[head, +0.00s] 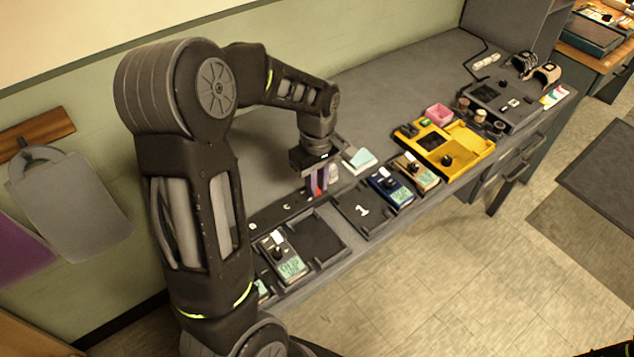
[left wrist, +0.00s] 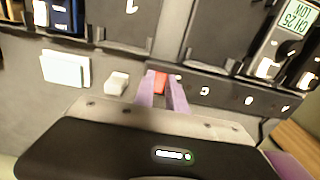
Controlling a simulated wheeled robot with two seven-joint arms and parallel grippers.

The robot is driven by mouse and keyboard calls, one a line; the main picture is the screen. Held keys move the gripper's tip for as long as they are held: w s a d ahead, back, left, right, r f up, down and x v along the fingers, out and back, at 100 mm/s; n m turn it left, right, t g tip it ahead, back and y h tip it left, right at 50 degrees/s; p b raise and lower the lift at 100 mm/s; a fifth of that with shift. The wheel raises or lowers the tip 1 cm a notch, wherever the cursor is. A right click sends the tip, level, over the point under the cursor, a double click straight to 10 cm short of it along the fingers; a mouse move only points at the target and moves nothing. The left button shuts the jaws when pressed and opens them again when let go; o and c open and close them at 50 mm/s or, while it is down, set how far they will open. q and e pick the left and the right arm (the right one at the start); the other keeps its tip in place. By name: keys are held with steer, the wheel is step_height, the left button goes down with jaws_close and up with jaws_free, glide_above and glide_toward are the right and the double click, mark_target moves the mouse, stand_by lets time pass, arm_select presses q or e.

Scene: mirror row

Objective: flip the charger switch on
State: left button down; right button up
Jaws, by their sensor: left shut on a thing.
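My left gripper (head: 317,187) points down at the back of the dark trays on the bench, its purple fingers close to the bench top. In the left wrist view, the fingers (left wrist: 162,88) are shut on a small red piece (left wrist: 160,82). I cannot tell whether this red piece is the charger switch, as the fingers hide most of it. A grey meter with a green screen (head: 290,268) lies in the tray left of the gripper; it also shows in the left wrist view (left wrist: 285,40).
A whitish block (head: 333,173) and a pale pad (head: 359,159) lie beside the gripper. A blue meter (head: 390,187), a tan meter (head: 417,173) and a yellow tray (head: 470,136) stand to the right. The bench top (head: 390,85) behind is clear.

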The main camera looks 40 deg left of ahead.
arm_select(q)
steer(key=shift+a+r+g+h+p, duration=0.15)
steer(key=shift+a+g+h+p, duration=0.15)
steer(key=shift+h+p, duration=0.45)
steer(key=shift+w+a+h, duration=0.15)
steer(key=shift+h, duration=0.7)
steer(key=c, duration=1.4)
jaws_free()
steer(key=shift+o, duration=0.2)
steer(key=v, duration=0.7)
steer(key=shift+r, duration=0.3)
steer(key=shift+w+a, duration=0.1)
